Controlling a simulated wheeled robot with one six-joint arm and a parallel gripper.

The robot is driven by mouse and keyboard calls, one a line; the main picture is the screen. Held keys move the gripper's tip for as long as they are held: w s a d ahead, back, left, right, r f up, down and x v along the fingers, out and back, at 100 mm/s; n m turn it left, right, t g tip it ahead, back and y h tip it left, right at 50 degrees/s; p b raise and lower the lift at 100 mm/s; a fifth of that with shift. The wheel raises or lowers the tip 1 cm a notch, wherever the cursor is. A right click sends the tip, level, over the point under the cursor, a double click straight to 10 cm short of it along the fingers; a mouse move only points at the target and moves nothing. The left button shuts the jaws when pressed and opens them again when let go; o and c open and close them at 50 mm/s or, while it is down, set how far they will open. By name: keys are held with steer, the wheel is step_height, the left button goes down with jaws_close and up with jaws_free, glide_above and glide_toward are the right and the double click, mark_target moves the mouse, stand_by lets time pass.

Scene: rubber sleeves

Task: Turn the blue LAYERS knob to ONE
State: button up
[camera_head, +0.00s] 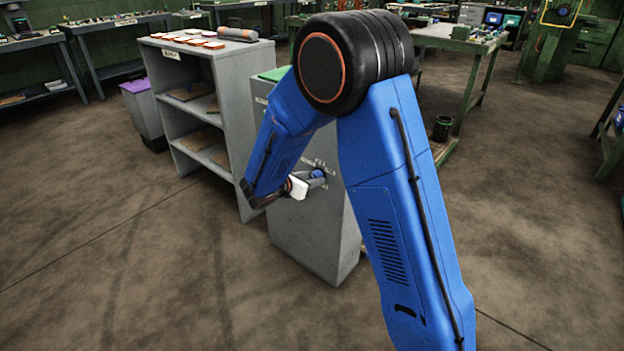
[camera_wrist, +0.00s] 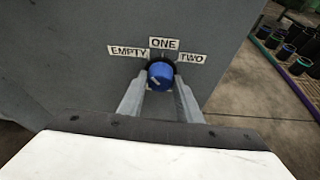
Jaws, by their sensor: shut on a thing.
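The blue knob (camera_wrist: 160,73) sits on the side of a grey cabinet (camera_wrist: 70,75), below the labels EMPTY (camera_wrist: 129,51), ONE (camera_wrist: 164,43) and TWO (camera_wrist: 192,58). A short light mark shows on its face, but it is too small to tell surely which label it points to. My gripper (camera_wrist: 160,88) is shut on the knob, one grey finger on each side. In the head view the knob (camera_head: 317,173) shows as a small blue spot at my gripper (camera_head: 312,180), partly hidden by the fingers.
A grey shelf unit (camera_head: 232,130) stands just left of the cabinet (camera_head: 315,235). A grey bin with a purple top (camera_head: 140,105) is further left. A green workbench (camera_head: 465,45) stands behind at the right. The floor in front is clear.

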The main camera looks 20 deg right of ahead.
steer(key=shift+s+d+f+m+t+y, duration=0.1)
steer(key=shift+m+t+y, duration=0.3)
steer(key=shift+m+t, duration=0.75)
steer(key=shift+s+d+m+t+y, duration=0.1)
steer(key=shift+m+t+y, duration=0.4)
steer(key=shift+m, duration=1.15)
steer(key=o, duration=1)
steer(key=shift+o, duration=0.2)
steer(key=shift+a, duration=0.1)
steer(key=v, duration=1.7)
steer(key=shift+s, duration=0.25)
steer(key=shift+a+f, duration=0.1)
steer(key=shift+f, duration=0.05)
